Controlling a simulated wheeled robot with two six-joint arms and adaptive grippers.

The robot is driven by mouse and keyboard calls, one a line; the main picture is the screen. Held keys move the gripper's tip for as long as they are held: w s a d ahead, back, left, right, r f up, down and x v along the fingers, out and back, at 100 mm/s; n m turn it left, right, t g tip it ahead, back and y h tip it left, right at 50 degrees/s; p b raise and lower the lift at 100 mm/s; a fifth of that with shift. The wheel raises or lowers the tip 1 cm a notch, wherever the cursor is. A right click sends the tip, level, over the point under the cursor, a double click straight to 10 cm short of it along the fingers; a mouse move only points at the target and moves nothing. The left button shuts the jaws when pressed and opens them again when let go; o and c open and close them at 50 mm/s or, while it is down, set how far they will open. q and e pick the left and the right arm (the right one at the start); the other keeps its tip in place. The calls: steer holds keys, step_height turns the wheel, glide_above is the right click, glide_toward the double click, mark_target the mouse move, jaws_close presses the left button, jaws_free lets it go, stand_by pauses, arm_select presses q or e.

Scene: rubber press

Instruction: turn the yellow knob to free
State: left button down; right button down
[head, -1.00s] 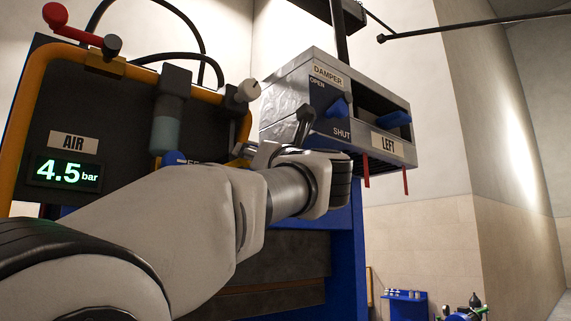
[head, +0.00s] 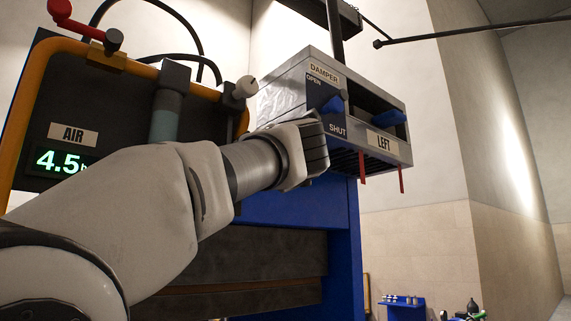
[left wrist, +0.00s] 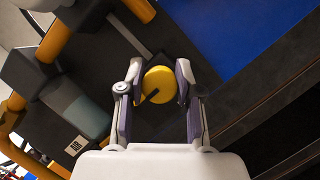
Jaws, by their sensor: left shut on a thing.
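The yellow knob (left wrist: 160,84) is round, with a dark pointer line toward its lower left in the left wrist view. It sits on a dark panel. My left gripper (left wrist: 159,70) has one finger on each side of the knob and is shut on it. In the head view my left arm reaches in from the left, and its wrist hides the fingers and the knob. The knob's setting labels cannot be read in either view. My right gripper is in neither view.
A damper box (head: 370,110) with blue levers and red strips hangs close beside my left wrist. The air panel (head: 130,100), with a yellow pipe frame and a green display (head: 60,162), stands at left. A blue press frame (head: 345,240) is below.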

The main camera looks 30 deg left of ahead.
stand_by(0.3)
arm_select(q)
steer(key=c, duration=0.8)
jaws_free()
steer(key=shift+a, duration=0.25)
steer(key=shift+d, duration=0.2)
